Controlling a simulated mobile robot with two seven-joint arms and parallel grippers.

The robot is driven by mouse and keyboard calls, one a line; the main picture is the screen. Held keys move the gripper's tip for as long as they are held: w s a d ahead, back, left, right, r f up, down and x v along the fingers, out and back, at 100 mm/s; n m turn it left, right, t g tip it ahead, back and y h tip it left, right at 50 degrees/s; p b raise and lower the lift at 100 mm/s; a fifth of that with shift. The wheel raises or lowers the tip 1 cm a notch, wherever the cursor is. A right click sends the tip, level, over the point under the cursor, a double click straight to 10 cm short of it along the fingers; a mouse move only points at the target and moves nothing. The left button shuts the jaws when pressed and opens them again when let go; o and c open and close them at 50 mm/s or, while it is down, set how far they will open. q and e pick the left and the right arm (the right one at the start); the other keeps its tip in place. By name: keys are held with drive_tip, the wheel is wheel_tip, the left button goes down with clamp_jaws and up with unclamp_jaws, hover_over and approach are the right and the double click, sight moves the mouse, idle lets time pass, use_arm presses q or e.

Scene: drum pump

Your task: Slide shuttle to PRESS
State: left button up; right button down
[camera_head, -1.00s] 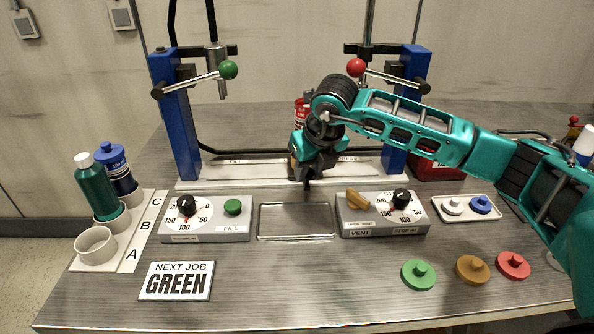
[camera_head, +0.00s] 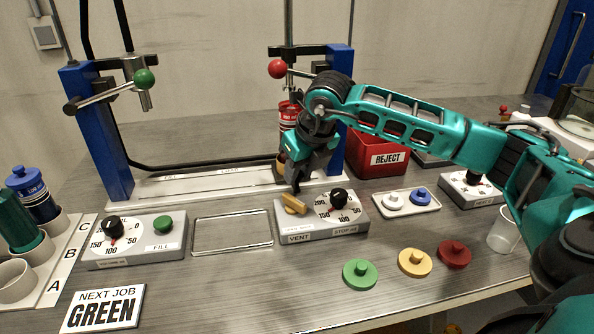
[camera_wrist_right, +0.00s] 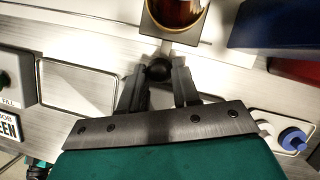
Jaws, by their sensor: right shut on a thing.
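The shuttle (camera_head: 279,174) is a small carrier on the pale rail (camera_head: 160,190) at the back of the bench, now near the right-hand blue post with the red-ball lever (camera_head: 278,69). A red can (camera_head: 289,112) stands on it, partly hidden by my arm. In the right wrist view the shuttle plate (camera_wrist_right: 152,38) carries a round reddish-brown vessel (camera_wrist_right: 178,12), and a black knob (camera_wrist_right: 158,70) projects toward me. My right gripper (camera_head: 296,186) is shut on this knob, with its fingers (camera_wrist_right: 160,82) either side.
The right blue post (camera_wrist_right: 270,22) stands close right of the shuttle. A gauge box with a yellow knob (camera_head: 293,204) is just in front of my gripper. A red REJECT bin (camera_head: 375,155) is right of the post. The empty tray (camera_head: 232,236) lies left of it.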

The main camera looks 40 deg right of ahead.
drive_tip(key=shift+d, duration=0.3)
drive_tip(key=c, duration=0.8)
unclamp_jaws()
drive_tip(key=shift+s, duration=0.1)
use_arm(q)
drive_tip(key=shift+a, duration=0.1)
use_arm(e)
drive_tip(key=shift+a, duration=0.1)
